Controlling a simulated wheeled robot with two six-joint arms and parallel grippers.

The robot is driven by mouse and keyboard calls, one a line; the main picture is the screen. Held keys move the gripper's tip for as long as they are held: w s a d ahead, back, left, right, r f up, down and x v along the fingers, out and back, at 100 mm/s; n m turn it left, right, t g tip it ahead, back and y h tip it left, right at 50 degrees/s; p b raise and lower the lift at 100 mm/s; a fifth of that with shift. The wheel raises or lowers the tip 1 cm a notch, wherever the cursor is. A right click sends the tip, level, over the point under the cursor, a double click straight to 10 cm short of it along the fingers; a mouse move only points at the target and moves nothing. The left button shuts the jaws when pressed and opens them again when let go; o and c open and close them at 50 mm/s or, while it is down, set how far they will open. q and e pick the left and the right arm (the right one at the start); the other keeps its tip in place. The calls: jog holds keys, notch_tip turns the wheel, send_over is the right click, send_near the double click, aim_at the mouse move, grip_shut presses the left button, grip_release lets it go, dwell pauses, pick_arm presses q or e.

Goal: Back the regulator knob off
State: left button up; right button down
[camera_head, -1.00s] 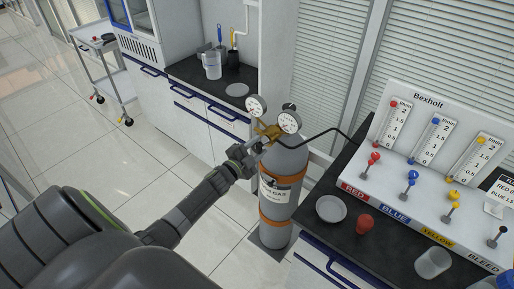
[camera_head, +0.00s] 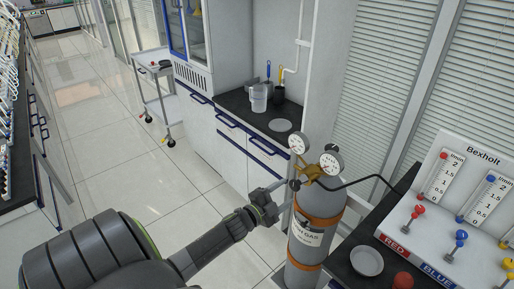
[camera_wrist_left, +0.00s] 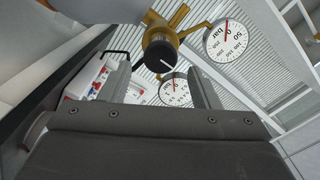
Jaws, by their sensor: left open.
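The brass regulator (camera_head: 312,174) with two round gauges sits on top of the grey gas cylinder (camera_head: 312,228). Its black regulator knob (camera_wrist_left: 160,57) shows a white mark in the left wrist view. My left gripper (camera_head: 282,198) is just left of the regulator, jaws open. In the left wrist view its two fingers (camera_wrist_left: 160,82) stand apart, with the knob seen above and between them; nothing is gripped. One gauge (camera_wrist_left: 229,41) is to the right of the knob, and another gauge (camera_wrist_left: 175,90) is partly hidden behind the fingers. My right gripper is not in view.
A dark bench at right holds the Bexholt flow panel (camera_head: 470,190), a white dish (camera_head: 366,261) and a red knob-like object (camera_head: 403,281). A black hose (camera_head: 358,182) runs from regulator to panel. A trolley (camera_head: 158,95) stands at the back. Floor at left is clear.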

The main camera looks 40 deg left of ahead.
pick_arm(q)
jog(key=s+b, duration=0.2)
jog(key=s, duration=0.9)
jog(key=shift+s+a, duration=0.35)
jog(key=shift+a, duration=0.1)
jog(key=s+a+f+n+g+y+b, duration=0.1)
jog(key=s+f+n+g, duration=0.25)
jog(key=f, duration=0.65)
jog(key=s+a+f+n+g+y, duration=0.15)
jog(key=s+f, duration=0.35)
jog(key=f, duration=0.6)
jog(key=s+f+n+g+y+b, duration=0.1)
jog(key=s+f+n+g, duration=0.25)
jog(key=f, duration=0.65)
jog(key=s+d+f+n+g, duration=0.2)
jog(key=s+d+f+g, duration=0.2)
jog(key=s+f, duration=0.4)
jog(key=s+d+f+n+g+h, duration=0.1)
jog(key=s+d+f+g, duration=0.3)
jog(key=s, duration=1.1)
jog(key=d+f+n, duration=0.1)
jog(key=d+f, duration=0.2)
jog(key=f, duration=0.2)
jog(key=shift+d+b, duration=0.2)
jog(key=shift+b, duration=0.1)
